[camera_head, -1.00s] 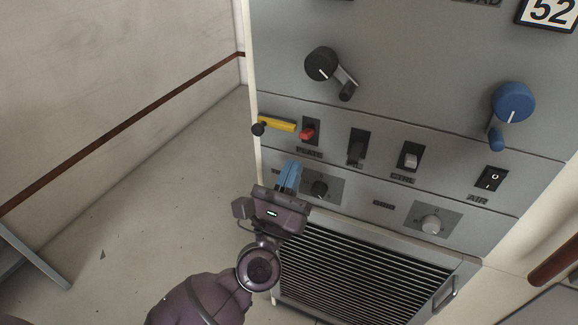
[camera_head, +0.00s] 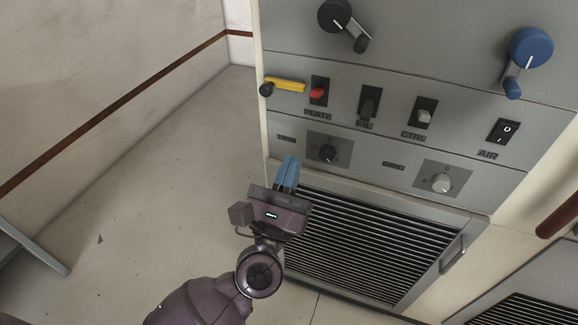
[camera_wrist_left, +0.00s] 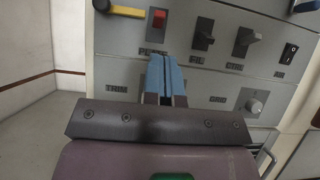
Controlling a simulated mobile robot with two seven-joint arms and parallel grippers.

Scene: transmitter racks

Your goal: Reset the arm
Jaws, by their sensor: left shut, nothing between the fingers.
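My left gripper (camera_head: 287,172) has blue fingers that are shut with nothing between them. In the head view it is in front of the grey rack panel (camera_head: 390,150), just below the TRIM label and left of the black TRIM knob (camera_head: 328,152). In the left wrist view the shut blue fingers (camera_wrist_left: 163,72) point up at the panel, below the red PLATE switch (camera_wrist_left: 158,18), and hide part of the TRIM knob area. I cannot tell whether the fingertips touch the panel. My right gripper is not in view.
The panel carries a yellow lever (camera_head: 285,85), a black crank (camera_head: 340,20), a blue crank (camera_head: 530,50), an AIR rocker switch (camera_head: 505,131) and a light GRID knob (camera_head: 441,183). A louvred grille (camera_head: 370,240) is below.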

